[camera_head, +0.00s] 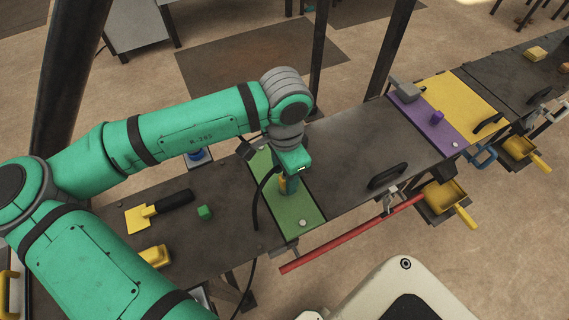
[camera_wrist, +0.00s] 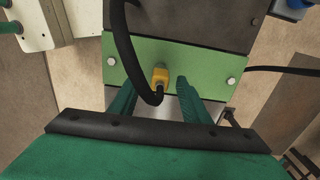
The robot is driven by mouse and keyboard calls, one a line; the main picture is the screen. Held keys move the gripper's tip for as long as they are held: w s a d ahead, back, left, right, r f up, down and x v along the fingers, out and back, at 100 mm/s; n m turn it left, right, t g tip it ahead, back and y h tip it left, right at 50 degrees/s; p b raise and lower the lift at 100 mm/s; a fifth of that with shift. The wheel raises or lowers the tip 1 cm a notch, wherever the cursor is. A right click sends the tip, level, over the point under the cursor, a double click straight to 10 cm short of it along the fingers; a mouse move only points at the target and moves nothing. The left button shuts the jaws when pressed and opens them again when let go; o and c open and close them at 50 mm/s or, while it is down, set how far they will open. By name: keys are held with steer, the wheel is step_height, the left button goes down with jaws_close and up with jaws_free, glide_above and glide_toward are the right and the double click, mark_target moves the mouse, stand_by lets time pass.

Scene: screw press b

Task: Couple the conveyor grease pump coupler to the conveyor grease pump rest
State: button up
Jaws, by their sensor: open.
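The yellow coupler (camera_wrist: 160,77) with a thick black hose (camera_wrist: 119,35) is at the green plate (camera_wrist: 210,65) in the wrist view. The hose loops down in front of the coupler and hides part of it. My gripper (camera_wrist: 155,82) is open, its green fingers on either side of the coupler, with a clear gap to the right finger. In the head view my gripper (camera_head: 286,182) is over the green plate (camera_head: 306,218), and a bit of yellow shows beside it. I cannot pick out the rest separately, nor tell whether the coupler is seated in it.
On the dark bench lie a yellow scraper with a black handle (camera_head: 172,202), a green knob (camera_head: 204,212) and a yellow block (camera_head: 155,256). A red bar (camera_head: 350,235) runs along the front edge. A purple panel (camera_head: 425,120) and black handle (camera_head: 387,176) are to the right.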

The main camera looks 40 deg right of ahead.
steer(key=shift+f, duration=0.6)
jaws_close()
steer(key=c, duration=0.8)
jaws_free()
jaws_close()
steer(key=shift+r, duration=1.55)
steer(key=shift+r, duration=0.7)
